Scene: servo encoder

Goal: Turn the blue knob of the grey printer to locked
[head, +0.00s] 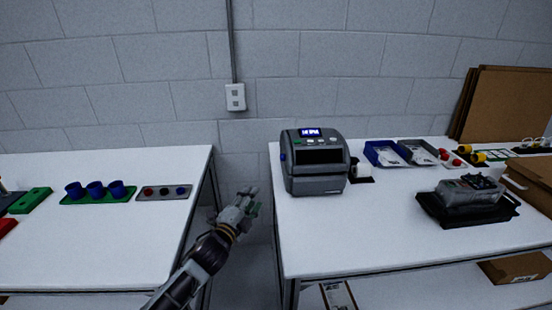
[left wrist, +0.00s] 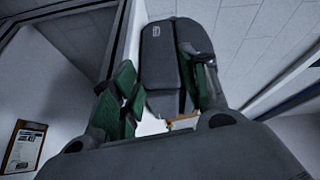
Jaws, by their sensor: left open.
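The grey printer (head: 318,183) stands upright on the right-hand white table, near its left edge, with a lit blue display on top. A small blue spot on its left side, likely the blue knob (head: 283,157), is too small for its setting to be read. My left gripper (head: 249,201) is open and empty in the gap between the tables, left of the printer and apart from it. Its green-padded fingers (left wrist: 163,92) show in the left wrist view. A dark grey shape with a small label shows there too; I cannot tell what it is. My right gripper is not in view.
The right table (head: 375,235) also bears a blue tray (head: 382,153), a grey tray (head: 418,152) and a black device (head: 467,205). The left table (head: 90,245) bears blue cups (head: 95,190) and a button panel (head: 163,192). The gap between the tables is free beside my arm.

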